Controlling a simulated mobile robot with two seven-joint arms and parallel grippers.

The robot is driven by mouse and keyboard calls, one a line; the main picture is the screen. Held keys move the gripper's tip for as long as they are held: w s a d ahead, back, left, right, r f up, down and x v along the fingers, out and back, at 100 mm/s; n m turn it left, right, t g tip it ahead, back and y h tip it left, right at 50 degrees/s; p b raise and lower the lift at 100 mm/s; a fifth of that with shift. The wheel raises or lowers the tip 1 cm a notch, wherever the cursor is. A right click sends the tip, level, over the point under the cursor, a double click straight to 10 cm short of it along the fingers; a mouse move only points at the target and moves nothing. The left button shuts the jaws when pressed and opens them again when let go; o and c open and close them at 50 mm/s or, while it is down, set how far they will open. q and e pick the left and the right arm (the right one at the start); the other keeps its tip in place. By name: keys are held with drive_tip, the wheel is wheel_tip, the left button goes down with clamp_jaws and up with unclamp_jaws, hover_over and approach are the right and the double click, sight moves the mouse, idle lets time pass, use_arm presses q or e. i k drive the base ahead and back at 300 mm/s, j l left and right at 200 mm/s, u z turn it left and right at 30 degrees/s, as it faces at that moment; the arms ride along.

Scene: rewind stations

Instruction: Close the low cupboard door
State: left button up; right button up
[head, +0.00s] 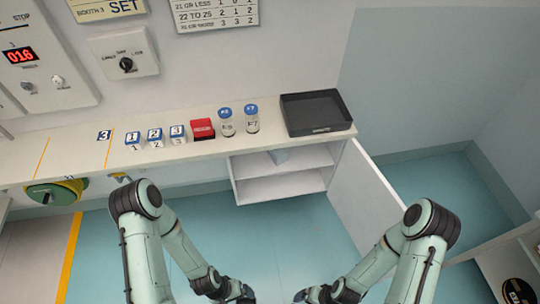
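The low cupboard (279,187) is white and stands under the right part of the counter. Its front is open and shows a shelf with a small greyish item on it. The cupboard door (362,195) is a white panel, swung wide open from the cupboard's right side. My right arm covers part of its near edge. My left gripper (243,294) is low in the picture, in front of the cupboard and apart from it. My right gripper (306,296) is at the bottom edge, left of and below the door. Both grippers are dark, small and partly cut off, so their opening is unclear.
The counter (225,152) holds several numbered blocks (155,137), a red box (202,129), two blue-capped jars (251,119) and a black tray (316,113). A green-yellow reel (55,192) is at left. The teal floor (290,230) before the cupboard is clear.

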sight(366, 204)
drive_tip(key=l+u, duration=0.25)
drive_tip(key=l, duration=0.25)
drive_tip(key=l+u, duration=0.25)
drive_tip(key=l, duration=0.2)
drive_tip(key=k+l, duration=0.15)
drive_tip(key=l, duration=0.15)
drive_tip(key=k+l, duration=0.15)
drive_tip(key=l, duration=0.15)
drive_tip(key=k+l+z, duration=0.1)
drive_tip(key=l, duration=0.2)
drive_tip(key=k+l, duration=0.15)
drive_tip(key=l, duration=0.15)
drive_tip(key=i+j, duration=0.1)
drive_tip(key=j, duration=0.3)
